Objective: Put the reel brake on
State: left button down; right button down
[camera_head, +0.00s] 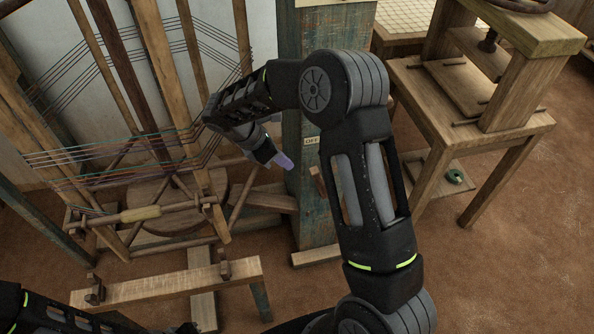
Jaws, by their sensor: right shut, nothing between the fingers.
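The reel (150,95) is a tall wooden frame wound with dark, red and teal threads, at the left. A worn blue-green post (310,215) stands just right of it and bears a small "OFF" label (311,140). A short wooden lever (317,181) sits on the post below the label, partly against my right arm's outline; it looks like the brake handle. My right gripper (284,161) is shut and empty, in front of the post's left edge, left of the label and lever. My arm hides part of the post.
A low wooden bench (170,287) stands in front of the reel. A wooden rod with a pale grip (140,214) crosses the reel's base. A wooden table (470,110) with a press-like frame stands at the right. The brown floor (500,270) at lower right is clear.

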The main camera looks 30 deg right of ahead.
pick_arm(q)
jog(key=shift+r, duration=0.2)
pick_arm(e)
send_near(320, 184)
notch_tip(320, 184, down, 3)
jog(key=shift+w+r, duration=0.15)
